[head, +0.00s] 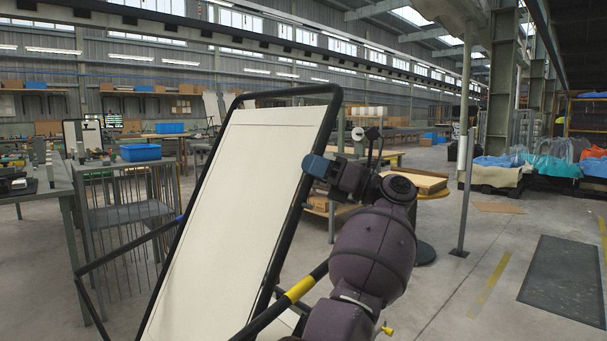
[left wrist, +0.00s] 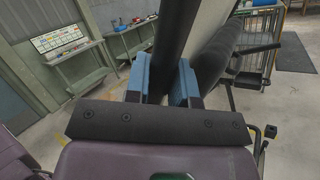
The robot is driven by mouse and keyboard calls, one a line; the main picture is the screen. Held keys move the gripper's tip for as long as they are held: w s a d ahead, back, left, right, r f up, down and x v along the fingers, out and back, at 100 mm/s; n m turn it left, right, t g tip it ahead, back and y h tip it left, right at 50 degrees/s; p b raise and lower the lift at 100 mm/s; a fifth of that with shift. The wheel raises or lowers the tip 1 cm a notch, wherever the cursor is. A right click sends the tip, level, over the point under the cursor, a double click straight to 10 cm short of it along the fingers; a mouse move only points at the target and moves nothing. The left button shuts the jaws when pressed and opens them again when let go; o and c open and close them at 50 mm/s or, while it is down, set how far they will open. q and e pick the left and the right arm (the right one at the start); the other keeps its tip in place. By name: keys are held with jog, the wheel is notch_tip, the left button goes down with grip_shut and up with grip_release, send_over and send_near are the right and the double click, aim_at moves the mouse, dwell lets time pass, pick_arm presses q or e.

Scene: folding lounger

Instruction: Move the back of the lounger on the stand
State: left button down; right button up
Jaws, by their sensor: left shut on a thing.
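The lounger back (head: 238,190) is a cream panel in a black tube frame, raised and tilted, in the middle of the head view. My left gripper (head: 313,167) has blue fingers and is at the right side tube of the back. In the left wrist view, the fingers of the left gripper (left wrist: 163,80) lie on both sides of the black tube (left wrist: 172,35) and are shut on it. A black bar with a yellow band (head: 300,287) runs below the back on the right. I cannot tell which part is the stand. My right gripper is not in view.
A wire-sided table (head: 130,215) with a blue bin (head: 140,152) stands to the left. A grey post (head: 467,150) rises at the right, behind my arm. A dark floor mat (head: 567,280) lies at far right, with open concrete floor before it.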

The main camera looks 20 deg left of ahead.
pick_arm(q)
jog(key=shift+w+d+f+b, duration=0.15)
jog(key=shift+w+f+b, duration=0.05)
jog(key=shift+w, duration=0.25)
jog(key=shift+w+d+f+b, duration=0.1)
jog(key=shift+w+f+b, duration=0.1)
jog(key=shift+w, duration=0.2)
jog(key=shift+r, duration=0.1)
jog(key=c, duration=1)
grip_release()
jog(key=shift+d, duration=0.1)
